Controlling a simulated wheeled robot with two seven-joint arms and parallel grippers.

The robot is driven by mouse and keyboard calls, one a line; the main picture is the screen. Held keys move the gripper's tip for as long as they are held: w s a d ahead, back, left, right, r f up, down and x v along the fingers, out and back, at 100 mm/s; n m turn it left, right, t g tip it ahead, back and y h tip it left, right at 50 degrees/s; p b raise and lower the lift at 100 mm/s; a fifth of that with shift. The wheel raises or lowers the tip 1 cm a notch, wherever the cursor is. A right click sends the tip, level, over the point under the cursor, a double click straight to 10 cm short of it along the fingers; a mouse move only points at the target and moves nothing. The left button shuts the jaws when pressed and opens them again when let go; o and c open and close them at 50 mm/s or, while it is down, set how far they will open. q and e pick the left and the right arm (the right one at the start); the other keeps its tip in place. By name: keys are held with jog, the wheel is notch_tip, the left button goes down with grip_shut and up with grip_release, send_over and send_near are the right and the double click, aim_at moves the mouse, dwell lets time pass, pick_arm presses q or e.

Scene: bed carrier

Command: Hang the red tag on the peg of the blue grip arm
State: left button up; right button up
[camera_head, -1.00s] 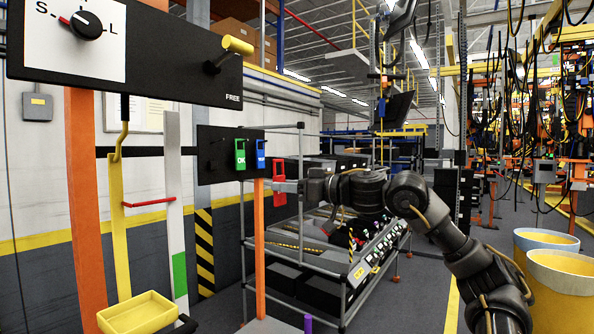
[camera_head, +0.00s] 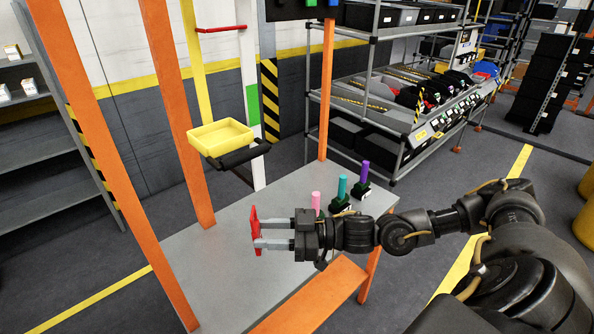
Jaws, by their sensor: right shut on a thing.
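My right gripper (camera_head: 268,233) comes in from the right and is shut on the red tag (camera_head: 256,231). It holds the tag upright and seen nearly edge-on, over the grey table. Just behind the gripper stand a pink post (camera_head: 316,201), a teal post (camera_head: 342,188) and a purple post (camera_head: 364,172) on small dark bases. I cannot tell which part is the blue grip arm or see its peg. My left gripper is out of view.
The grey table (camera_head: 215,262) has free room left of the gripper. A yellow tray (camera_head: 220,137) with a black bar (camera_head: 245,154) sits above its back left. Orange uprights (camera_head: 175,110) and an orange beam (camera_head: 310,297) frame the table. A bin rack (camera_head: 400,110) stands behind.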

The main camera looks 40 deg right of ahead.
jog(key=a+n+g+y, duration=0.2)
jog(key=a+g, duration=0.1)
jog(key=a, duration=0.5)
jog(key=d+f+m+t+h+b, duration=0.1)
jog(key=d+f+t+b, duration=0.1)
jog(key=d+f+b, duration=0.4)
notch_tip(320, 180, down, 3)
jog(key=shift+s+d+f+m+t+h, duration=0.15)
jog(key=shift+s+m+t+h, duration=0.15)
jog(key=shift+s, duration=0.15)
